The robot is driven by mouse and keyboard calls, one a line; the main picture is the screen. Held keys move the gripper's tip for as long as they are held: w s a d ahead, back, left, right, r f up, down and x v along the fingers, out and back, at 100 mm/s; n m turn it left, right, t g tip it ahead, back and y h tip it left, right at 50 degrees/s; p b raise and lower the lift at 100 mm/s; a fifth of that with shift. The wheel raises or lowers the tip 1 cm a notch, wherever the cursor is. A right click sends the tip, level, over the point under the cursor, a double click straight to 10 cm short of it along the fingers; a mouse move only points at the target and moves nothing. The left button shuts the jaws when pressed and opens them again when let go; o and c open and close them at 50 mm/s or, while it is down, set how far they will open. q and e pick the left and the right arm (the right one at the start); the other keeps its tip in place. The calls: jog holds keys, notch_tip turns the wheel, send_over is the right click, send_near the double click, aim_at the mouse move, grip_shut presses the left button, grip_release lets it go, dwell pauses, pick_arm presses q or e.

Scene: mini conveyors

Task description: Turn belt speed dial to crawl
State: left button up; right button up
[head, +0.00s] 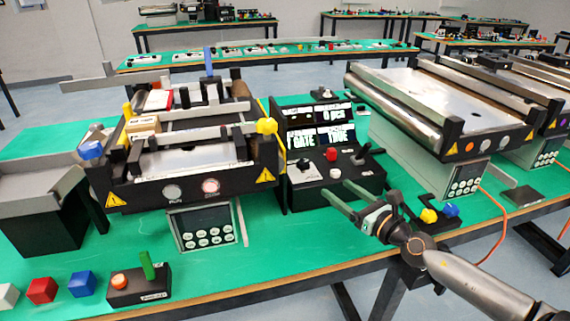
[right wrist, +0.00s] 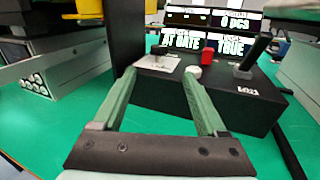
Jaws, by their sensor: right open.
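A black control box (head: 335,192) stands on the green table between two mini conveyors; it also shows in the right wrist view (right wrist: 200,103). On its top left is a dark knob on a pale plate (head: 303,160), which looks like the speed dial; its setting is not readable. In the right wrist view the knob and plate (right wrist: 158,62) lie beyond and between my fingertips. My right gripper (head: 335,189) is open and empty, in front of the box, apart from the knob. My left gripper is not in view.
The box also carries a red button (head: 330,154), a white button (head: 335,173) and a black lever (head: 364,150). A lit display (head: 322,135) stands behind. The left conveyor (head: 180,185) has a keypad below. A small box with a green stick (head: 140,285) sits front left.

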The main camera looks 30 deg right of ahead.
aim_at(308, 166)
jog(key=shift+n, duration=0.4)
jog(key=shift+w+a+r+p, duration=0.1)
jog(key=shift+w+a, duration=0.2)
jog(key=shift+w, duration=1.9)
jog(key=shift+w+a+r+p, duration=0.15)
jog(key=shift+w+a, duration=0.1)
jog(key=shift+w, duration=1.9)
jog(key=shift+w+a+p, duration=0.1)
jog(key=shift+w+a, duration=0.2)
jog(key=shift+w, duration=1.9)
jog(key=shift+c, duration=0.2)
grip_shut()
